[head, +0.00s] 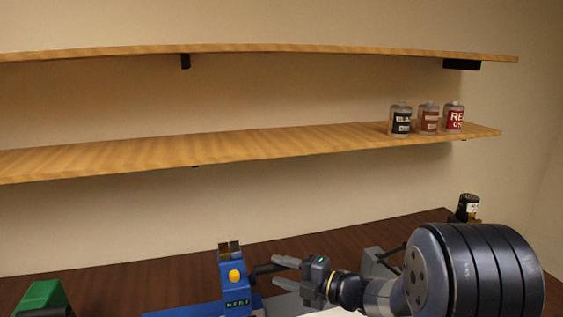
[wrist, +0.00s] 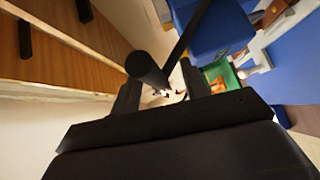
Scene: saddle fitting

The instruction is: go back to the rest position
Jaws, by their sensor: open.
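My gripper (head: 279,272) is low in the head view, right of the middle, with its fingers pointing left. The fingers are apart and I see nothing held between them. It is just to the right of a blue machine (head: 233,288) with a yellow button; whether they touch cannot be told. In the wrist view my gripper (wrist: 160,90) shows as dark parts across the middle, with a dark cylinder (wrist: 147,69) near the fingers. What that cylinder belongs to is unclear.
A dark wooden bench (head: 130,275) runs below a lower shelf (head: 220,148) and an upper shelf (head: 300,48). Several small bottles (head: 428,119) stand on the lower shelf's right end. A green object (head: 42,296) is at left; a dark bottle (head: 467,207) is at back right.

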